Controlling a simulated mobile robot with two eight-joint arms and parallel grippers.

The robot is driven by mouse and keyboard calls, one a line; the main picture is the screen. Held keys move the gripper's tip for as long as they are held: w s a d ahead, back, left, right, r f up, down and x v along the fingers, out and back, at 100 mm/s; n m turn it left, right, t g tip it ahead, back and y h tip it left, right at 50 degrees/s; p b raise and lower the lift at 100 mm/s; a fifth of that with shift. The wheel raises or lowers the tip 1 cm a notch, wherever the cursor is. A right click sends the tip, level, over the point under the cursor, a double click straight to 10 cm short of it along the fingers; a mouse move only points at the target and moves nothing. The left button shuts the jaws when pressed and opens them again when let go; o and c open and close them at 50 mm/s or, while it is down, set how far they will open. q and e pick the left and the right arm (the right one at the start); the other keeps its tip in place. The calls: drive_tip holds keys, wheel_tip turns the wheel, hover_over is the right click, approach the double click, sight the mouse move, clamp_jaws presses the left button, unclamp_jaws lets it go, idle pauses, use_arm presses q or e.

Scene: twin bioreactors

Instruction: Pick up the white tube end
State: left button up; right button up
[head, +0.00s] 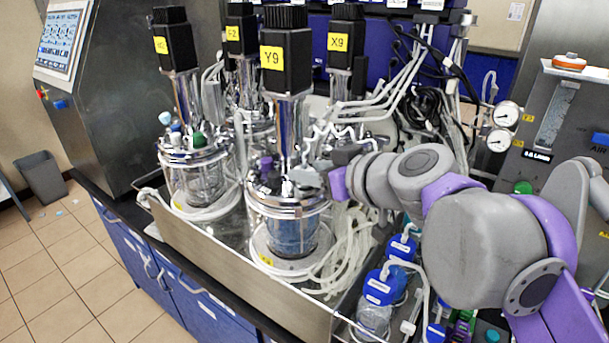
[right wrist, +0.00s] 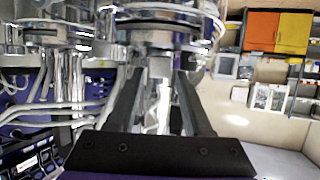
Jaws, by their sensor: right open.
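My right gripper (head: 308,177) reaches in from the right, at the head plate of the front bioreactor marked Y9 (head: 290,210). In the right wrist view its two dark fingers (right wrist: 158,85) are apart, with a shiny and pale upright piece (right wrist: 163,112) showing between them. I cannot tell whether that piece is the white tube end or part of the vessel. White tubes (head: 345,250) hang in loops beside the front vessel. No single tube end stands out clearly. My left gripper is not in view.
Other bioreactors with black motors (head: 174,40) stand left and behind, close together in a steel tray (head: 240,290). Blue-capped bottles (head: 380,287) stand at the right under my arm. A panel with gauges (head: 507,113) is at the right. Floor at left is mostly clear.

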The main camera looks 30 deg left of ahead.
drive_tip(key=shift+x, duration=1.15)
drive_tip(key=shift+d, duration=0.1)
drive_tip(key=shift+c, duration=0.2)
clamp_jaws()
drive_tip(key=shift+r, duration=0.15)
